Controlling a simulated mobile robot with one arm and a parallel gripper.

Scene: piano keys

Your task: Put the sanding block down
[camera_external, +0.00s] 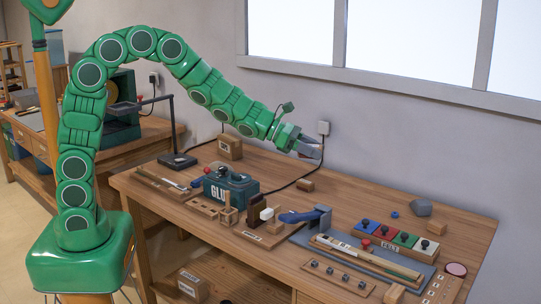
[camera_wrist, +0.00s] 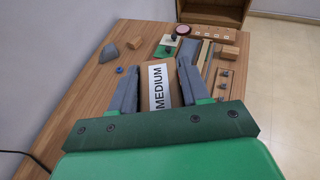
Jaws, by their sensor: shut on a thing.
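The sanding block (camera_wrist: 173,90) is a brown block with a white label reading MEDIUM. In the wrist view it sits between the two grey fingers of my gripper (camera_wrist: 158,85), which are shut on it. In the external view my gripper (camera_external: 311,148) is at the end of the green arm, in the air above the back of the workbench (camera_external: 345,202), near the wall. The block is mostly hidden by the fingers there.
A teal glue box (camera_external: 230,187) stands left of centre. A small wooden block (camera_external: 305,185) lies below my gripper. Bare wood shows at the back right.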

